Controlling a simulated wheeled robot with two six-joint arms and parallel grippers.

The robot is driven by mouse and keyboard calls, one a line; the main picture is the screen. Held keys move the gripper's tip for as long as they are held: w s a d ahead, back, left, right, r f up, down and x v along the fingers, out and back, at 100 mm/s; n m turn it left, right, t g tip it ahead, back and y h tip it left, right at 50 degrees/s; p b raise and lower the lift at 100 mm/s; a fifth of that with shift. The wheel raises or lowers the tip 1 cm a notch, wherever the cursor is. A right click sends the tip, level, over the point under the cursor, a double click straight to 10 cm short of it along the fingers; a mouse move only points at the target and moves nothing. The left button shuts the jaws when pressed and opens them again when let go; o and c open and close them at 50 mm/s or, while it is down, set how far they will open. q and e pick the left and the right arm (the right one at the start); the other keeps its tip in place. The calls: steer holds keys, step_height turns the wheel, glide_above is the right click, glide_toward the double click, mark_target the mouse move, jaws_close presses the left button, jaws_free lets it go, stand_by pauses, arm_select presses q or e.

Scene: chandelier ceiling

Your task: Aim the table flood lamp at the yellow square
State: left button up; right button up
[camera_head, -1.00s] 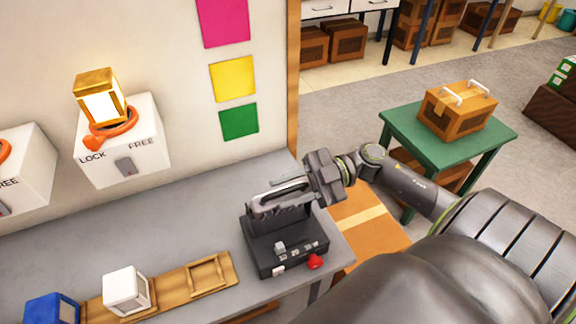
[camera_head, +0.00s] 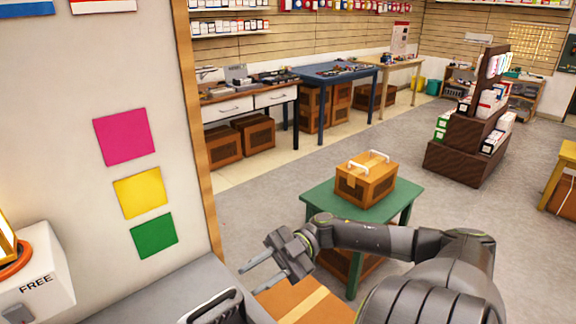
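The yellow square (camera_head: 139,193) is on the pale wall panel, between a pink square (camera_head: 124,138) above and a green square (camera_head: 154,236) below. A lit gold lamp (camera_head: 5,240) with an orange ring at its foot is cut off at the left edge. It stands on a white box (camera_head: 38,275) marked FREE. I cannot tell where its beam falls. My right gripper (camera_head: 246,280) is open and empty, its two fingers apart and pointing left, near the right end of the grey bench. My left gripper is not in view.
A black device with a handle (camera_head: 212,308) is partly visible on the grey bench (camera_head: 178,290). A green table (camera_head: 405,200) carries an orange case (camera_head: 367,180). A brown display rack (camera_head: 470,158) stands at the right. Grey floor between them is clear.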

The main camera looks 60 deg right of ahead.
steer(key=v, duration=0.8)
steer(key=shift+b, duration=0.4)
steer(key=shift+a, duration=0.1)
steer(key=shift+w, duration=0.1)
